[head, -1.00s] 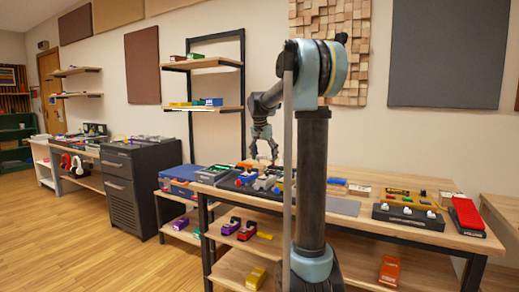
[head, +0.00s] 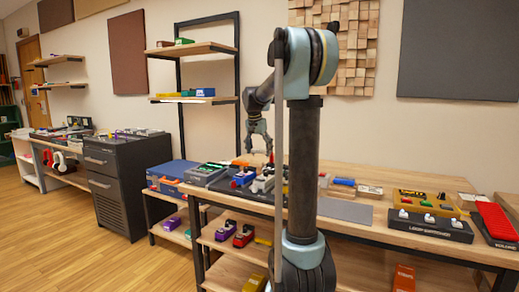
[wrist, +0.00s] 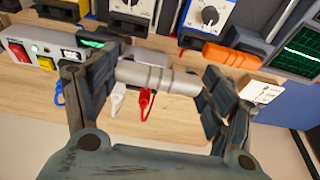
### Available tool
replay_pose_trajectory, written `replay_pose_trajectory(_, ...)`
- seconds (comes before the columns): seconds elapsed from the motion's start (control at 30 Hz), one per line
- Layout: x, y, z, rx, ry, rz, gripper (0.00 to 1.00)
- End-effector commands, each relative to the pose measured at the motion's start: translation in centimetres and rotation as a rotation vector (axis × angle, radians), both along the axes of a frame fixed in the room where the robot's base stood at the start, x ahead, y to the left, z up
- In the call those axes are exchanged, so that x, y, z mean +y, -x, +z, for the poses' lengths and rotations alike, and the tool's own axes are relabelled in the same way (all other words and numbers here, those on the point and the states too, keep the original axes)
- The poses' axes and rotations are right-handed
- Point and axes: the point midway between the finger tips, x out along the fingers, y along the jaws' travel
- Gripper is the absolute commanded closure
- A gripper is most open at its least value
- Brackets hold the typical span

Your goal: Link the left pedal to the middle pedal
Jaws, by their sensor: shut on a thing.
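My gripper (head: 259,138) hangs over the left part of the workbench (head: 350,225), above a dark board (head: 226,190) carrying several small pedals (head: 241,180). In the wrist view my gripper (wrist: 160,82) is closed around a short silver cylinder (wrist: 158,77), which lies crosswise between its fingers. It looks like a metal plug, but I cannot see a cable leaving it. The pedals are too small in the head view to tell left from middle, and my arm column partly hides that area.
In the wrist view, units with knobs (wrist: 210,15) line the top, with an orange piece (wrist: 215,52) below. Red (wrist: 146,100) and blue (wrist: 58,92) leads hang nearby. A yellow box (head: 425,203), a black footswitch unit (head: 430,225) and a red pedal (head: 497,220) stand right of my arm.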

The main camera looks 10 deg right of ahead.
Motion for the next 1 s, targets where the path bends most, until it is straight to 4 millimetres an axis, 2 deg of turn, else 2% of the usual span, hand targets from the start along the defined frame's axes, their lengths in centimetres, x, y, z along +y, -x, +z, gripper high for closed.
replay_pose_trajectory(0.5, 0.4, 0.0, -4.0, 0.0, 0.0, 0.005, 0.55)
replay_pose_trajectory(0.73, 0.4, 0.0, -4.9, 0.0, 0.0, 0.005, 0.55)
replay_pose_trajectory(1.0, 0.4, 0.0, -5.1, 0.0, 0.0, 0.004, 0.55)
